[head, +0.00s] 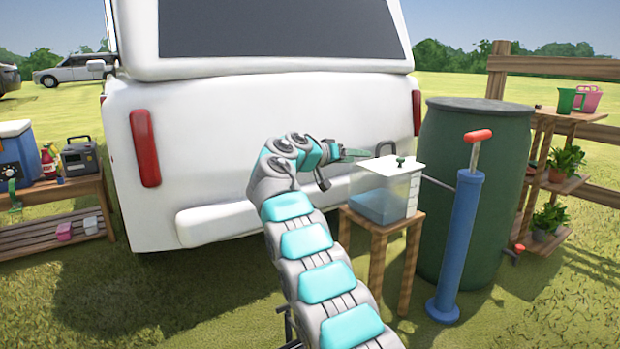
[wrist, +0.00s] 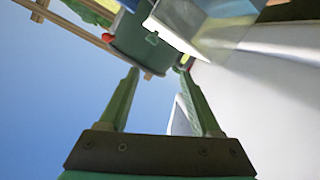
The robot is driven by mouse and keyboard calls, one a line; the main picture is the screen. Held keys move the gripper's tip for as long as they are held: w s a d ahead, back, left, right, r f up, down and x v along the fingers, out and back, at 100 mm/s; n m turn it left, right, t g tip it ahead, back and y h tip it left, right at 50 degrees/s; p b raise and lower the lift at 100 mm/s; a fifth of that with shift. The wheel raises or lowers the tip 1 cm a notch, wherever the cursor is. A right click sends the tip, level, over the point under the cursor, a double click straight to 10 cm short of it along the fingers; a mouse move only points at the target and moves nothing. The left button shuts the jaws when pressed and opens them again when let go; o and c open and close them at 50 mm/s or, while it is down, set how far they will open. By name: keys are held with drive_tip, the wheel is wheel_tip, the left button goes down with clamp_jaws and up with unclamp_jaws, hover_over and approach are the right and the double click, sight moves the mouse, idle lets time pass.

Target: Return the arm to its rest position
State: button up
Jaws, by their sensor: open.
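My arm reaches forward over the grass, and my gripper (head: 358,154) points right, just left of the lidded clear tank (head: 392,195). In the wrist view my gripper (wrist: 157,72) has its two green fingers spread apart with nothing between them. The clear tank (wrist: 190,18) shows tilted at the top of the wrist view, beyond the fingertips. The tank stands on a wooden stool (head: 377,228), has a white lid with a green knob, and holds bluish liquid. I cannot tell the exact gap between gripper and tank.
A white vehicle (head: 270,115) stands close behind my arm. A blue pump (head: 463,240) with a red handle and a green barrel (head: 478,130) stand to the right. A plant shelf (head: 570,185) is further right. A wooden bench (head: 60,190) with a cooler (head: 22,155) is at left.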

drive_tip(key=s+d+f+n+g+y, duration=0.1)
drive_tip(key=s+d+f+g+y, duration=0.2)
drive_tip(key=s, duration=0.6)
drive_tip(key=s+d+f+n+g+y, duration=0.15)
drive_tip(key=s+d+f, duration=0.3)
drive_tip(key=s, duration=0.55)
drive_tip(key=s+d+f+n+g+y, duration=0.15)
drive_tip(key=s+d, duration=0.25)
drive_tip(key=s, duration=0.5)
drive_tip(key=s+a+f+g+y, duration=0.25)
drive_tip(key=s+f, duration=0.25)
drive_tip(key=s, duration=0.8)
drive_tip(key=s+a+f+g+y, duration=0.1)
drive_tip(key=s+a+f+y, duration=0.15)
drive_tip(key=s+f, duration=0.7)
drive_tip(key=s+a+f+g+y, duration=0.15)
drive_tip(key=s+a, duration=0.25)
drive_tip(key=s, duration=1.2)
wheel_tip(320, 180, up, 12)
drive_tip(key=p, duration=1.2)
drive_tip(key=shift+r+n+p, duration=0.2)
drive_tip(key=shift+n+p, duration=0.1)
drive_tip(key=shift+n, duration=0.1)
